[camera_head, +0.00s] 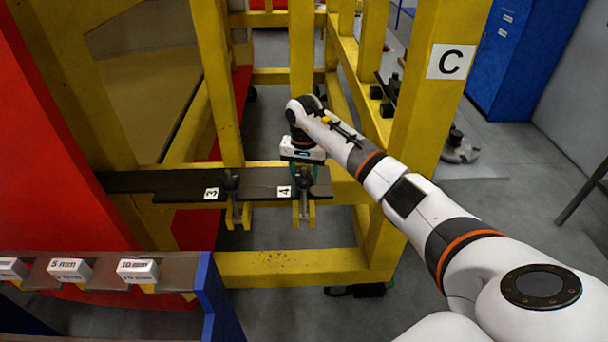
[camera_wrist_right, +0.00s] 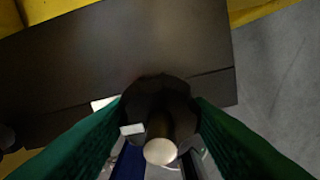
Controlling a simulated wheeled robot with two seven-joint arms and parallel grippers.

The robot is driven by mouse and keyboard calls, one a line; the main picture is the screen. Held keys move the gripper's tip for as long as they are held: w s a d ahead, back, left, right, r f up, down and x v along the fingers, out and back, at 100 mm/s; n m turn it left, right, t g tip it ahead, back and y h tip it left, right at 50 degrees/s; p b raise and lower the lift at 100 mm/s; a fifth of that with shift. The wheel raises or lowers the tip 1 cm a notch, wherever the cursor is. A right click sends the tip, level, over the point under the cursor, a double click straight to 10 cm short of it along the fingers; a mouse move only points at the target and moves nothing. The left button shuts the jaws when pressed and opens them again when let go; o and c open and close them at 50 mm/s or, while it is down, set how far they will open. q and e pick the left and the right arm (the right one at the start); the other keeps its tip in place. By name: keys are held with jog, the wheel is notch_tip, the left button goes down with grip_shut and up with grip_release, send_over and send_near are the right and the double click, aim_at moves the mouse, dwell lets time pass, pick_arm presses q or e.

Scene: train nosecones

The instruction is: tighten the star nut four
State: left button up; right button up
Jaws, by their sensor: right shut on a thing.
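Star nut four, a dark knob, sits by the label "4" (camera_head: 284,191) on the dark bar (camera_head: 258,181). In the head view it is mostly hidden by my right gripper (camera_head: 303,172), which reaches in from above. In the right wrist view the dark star nut (camera_wrist_right: 160,100) stands between the two green fingers of the right gripper (camera_wrist_right: 160,118), which is shut on it. A pale round bolt end (camera_wrist_right: 160,151) shows at the nut's near side. My left gripper is in neither view.
Star nut three (camera_head: 230,180) stands to the left on the bar, beside label "3" (camera_head: 211,193). Yellow frame posts (camera_head: 440,100) surround the spot. A rack with white labelled boxes (camera_head: 137,270) is at lower left.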

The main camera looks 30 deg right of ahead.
jog(key=shift+d+f+m+b, duration=0.1)
jog(key=shift+f+m+b, duration=0.05)
jog(key=shift+m+b, duration=1.8)
jog(key=shift+m, duration=0.05)
jog(key=m+b, duration=0.1)
jog(key=m, duration=0.3)
jog(key=shift+m, duration=0.3)
jog(key=m+b, duration=0.1)
jog(key=m, duration=0.4)
jog(key=shift+r, duration=0.2)
jog(key=m, duration=0.5)
jog(key=shift+w, duration=0.1)
jog(key=m, duration=0.5)
jog(key=shift+r, duration=0.1)
jog(key=m, duration=0.5)
jog(key=m+p, duration=0.1)
jog(key=m, duration=0.3)
jog(key=shift+m, duration=0.6)
